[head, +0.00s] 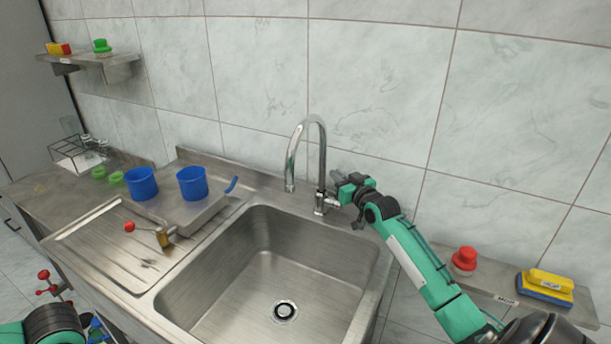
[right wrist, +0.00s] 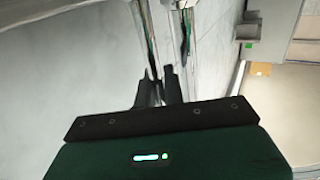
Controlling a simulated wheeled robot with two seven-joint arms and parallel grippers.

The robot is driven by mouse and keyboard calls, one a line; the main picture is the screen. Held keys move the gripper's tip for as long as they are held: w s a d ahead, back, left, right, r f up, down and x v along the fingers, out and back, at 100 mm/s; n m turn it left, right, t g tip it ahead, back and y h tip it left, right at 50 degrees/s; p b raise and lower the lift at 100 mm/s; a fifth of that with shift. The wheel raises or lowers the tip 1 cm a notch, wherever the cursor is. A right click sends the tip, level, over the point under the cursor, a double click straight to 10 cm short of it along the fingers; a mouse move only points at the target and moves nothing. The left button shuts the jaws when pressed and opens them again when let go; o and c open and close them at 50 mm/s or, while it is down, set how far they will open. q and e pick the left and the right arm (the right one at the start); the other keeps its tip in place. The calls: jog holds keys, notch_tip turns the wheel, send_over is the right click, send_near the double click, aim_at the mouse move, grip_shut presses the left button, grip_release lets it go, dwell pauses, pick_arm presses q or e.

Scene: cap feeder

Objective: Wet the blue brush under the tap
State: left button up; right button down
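The chrome tap (head: 318,150) stands behind the sink (head: 220,270), its spout curving over the basin; I see no clear water stream. My right gripper (head: 338,187) is at the tap's base, beside its small side lever (head: 333,203). In the right wrist view its dark fingers (right wrist: 162,86) are close together near shiny upright metal; whether they grip the lever is unclear. A blue handle, perhaps the blue brush (head: 231,185), sticks out beside the right blue cup. A red-knobbed tool with a brownish head (head: 163,238) lies on the drainboard. My left gripper does not show.
Two blue cups (head: 141,183) (head: 192,183) stand on a raised metal tray left of the basin. A wire rack (head: 75,155) and green caps are farther left. A right shelf holds a red cap (head: 464,260) and yellow-blue sponge (head: 546,286). The basin is empty.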

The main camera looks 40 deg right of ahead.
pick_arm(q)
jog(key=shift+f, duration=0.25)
pick_arm(e)
jog(key=shift+s+a+f, duration=0.1)
jog(key=shift+a, duration=0.05)
pick_arm(q)
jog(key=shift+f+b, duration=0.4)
jog(key=shift+b, duration=0.25)
pick_arm(e)
jog(key=shift+s+a+n+t, duration=0.2)
jog(key=shift+a+n+t, duration=0.15)
jog(key=shift+n, duration=0.25)
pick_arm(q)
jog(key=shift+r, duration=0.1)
pick_arm(e)
jog(key=c, duration=1.8)
grip_release()
jog(key=shift+s, duration=0.15)
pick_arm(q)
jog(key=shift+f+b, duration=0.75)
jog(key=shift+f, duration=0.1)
pick_arm(e)
jog(key=s, duration=0.4)
jog(key=s+a, duration=0.1)
jog(key=s, duration=0.6)
jog(key=shift+s+a+f, duration=0.2)
jog(key=shift+s+f, duration=0.1)
jog(key=shift+s, duration=0.05)
